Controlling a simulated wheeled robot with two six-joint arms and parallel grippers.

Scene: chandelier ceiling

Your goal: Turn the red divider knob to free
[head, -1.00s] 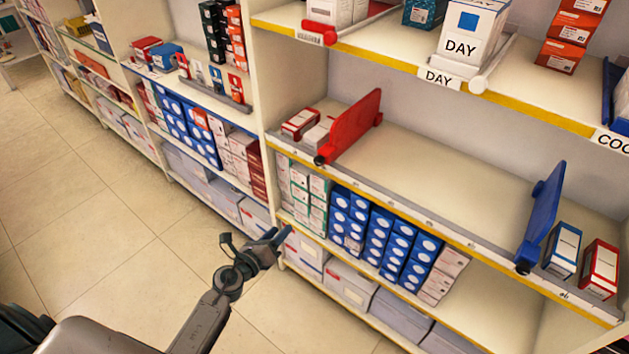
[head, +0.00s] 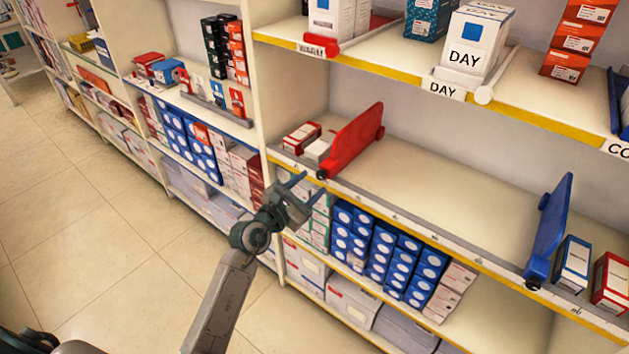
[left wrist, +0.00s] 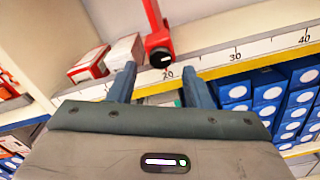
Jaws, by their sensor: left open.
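The red divider (head: 354,141) stands upright on the middle shelf. Its black knob (head: 321,174) sits at the shelf's front rail. In the left wrist view the knob (left wrist: 161,57) has a short white mark lying nearly level, near the 20 on the scale. My left gripper (head: 312,187) is open and empty, just in front of and slightly below the knob. In the left wrist view its two fingers (left wrist: 159,76) point up toward the knob, one to each side, apart from it. My right gripper is not in view.
Two small boxes (head: 302,136) stand left of the red divider. A blue divider (head: 549,228) with its own knob is at the right, beside more boxes (head: 571,262). The shelf between the dividers is clear. Blue boxes (head: 379,240) fill the shelf below.

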